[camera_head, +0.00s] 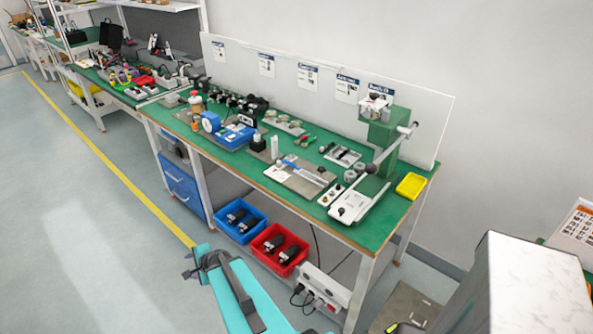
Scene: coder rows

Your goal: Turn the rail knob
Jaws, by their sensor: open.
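A green-topped workbench (215,160) carries several devices, and I cannot tell for certain which part is the rail knob. Near its right end, a pale rail-like base (372,203) has a small dark knob (341,211) at its front end. A green stand (385,145) with a metal bar and a round end (414,124) rises behind it. A grey plate (300,182) with a blue-and-silver tool lies to the left. My gripper (187,264) is at the lower left by my teal arm, open and empty, small in view, apart from the bench and its devices.
A yellow tray (411,186) sits at the bench's right end. A blue bin (240,237) and a red bin (262,256) with dark parts are on the low shelf. A power strip (323,287) hangs nearby. The floor at left (75,230) is clear.

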